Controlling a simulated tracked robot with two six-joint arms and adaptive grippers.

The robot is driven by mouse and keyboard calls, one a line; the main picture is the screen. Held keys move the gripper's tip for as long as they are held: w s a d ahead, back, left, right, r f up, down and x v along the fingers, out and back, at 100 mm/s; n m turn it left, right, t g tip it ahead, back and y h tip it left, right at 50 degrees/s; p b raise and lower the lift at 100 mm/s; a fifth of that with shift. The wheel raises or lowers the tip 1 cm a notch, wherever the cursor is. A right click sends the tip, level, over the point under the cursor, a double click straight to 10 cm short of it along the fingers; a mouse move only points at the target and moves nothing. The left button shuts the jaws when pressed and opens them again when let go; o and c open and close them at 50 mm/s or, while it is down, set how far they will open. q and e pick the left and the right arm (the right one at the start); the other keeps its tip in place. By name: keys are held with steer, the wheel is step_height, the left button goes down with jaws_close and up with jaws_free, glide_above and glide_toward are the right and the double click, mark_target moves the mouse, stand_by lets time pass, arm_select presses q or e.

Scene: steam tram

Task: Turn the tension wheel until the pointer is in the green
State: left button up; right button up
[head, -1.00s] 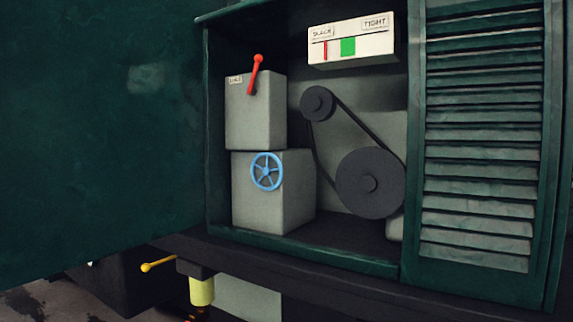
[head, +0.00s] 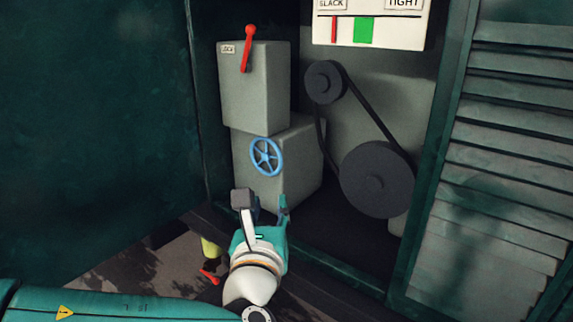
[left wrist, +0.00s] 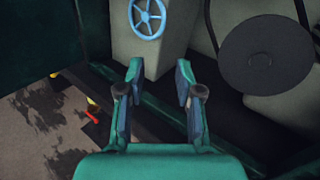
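The blue tension wheel (head: 266,156) is on the front of a grey box in the open cabinet; it also shows at the top of the left wrist view (left wrist: 147,17). The gauge (head: 370,22) reads SLACK at left and TIGHT at right. Its red pointer (head: 334,29) stands left of the green band (head: 363,30), outside it. My left gripper (head: 262,200) is below the wheel, apart from it. In the left wrist view its two fingers (left wrist: 157,92) are spread with nothing between them. My right gripper is not in view.
A red lever (head: 247,48) stands on an upper grey box labelled LOCK. A belt runs from a small pulley (head: 325,82) to a large pulley (head: 378,180) at right. A louvred door (head: 500,170) bounds the right; a dark green panel (head: 95,120) fills the left.

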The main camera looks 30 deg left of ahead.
mark_target(279, 161)
arm_select(q)
steer(key=x, duration=1.1)
steer(key=p+x, duration=0.1)
steer(key=x, duration=0.4)
steer(key=shift+w+r, duration=0.3)
steer(key=shift+w, duration=0.1)
steer(key=shift+d, duration=0.1)
jaws_close()
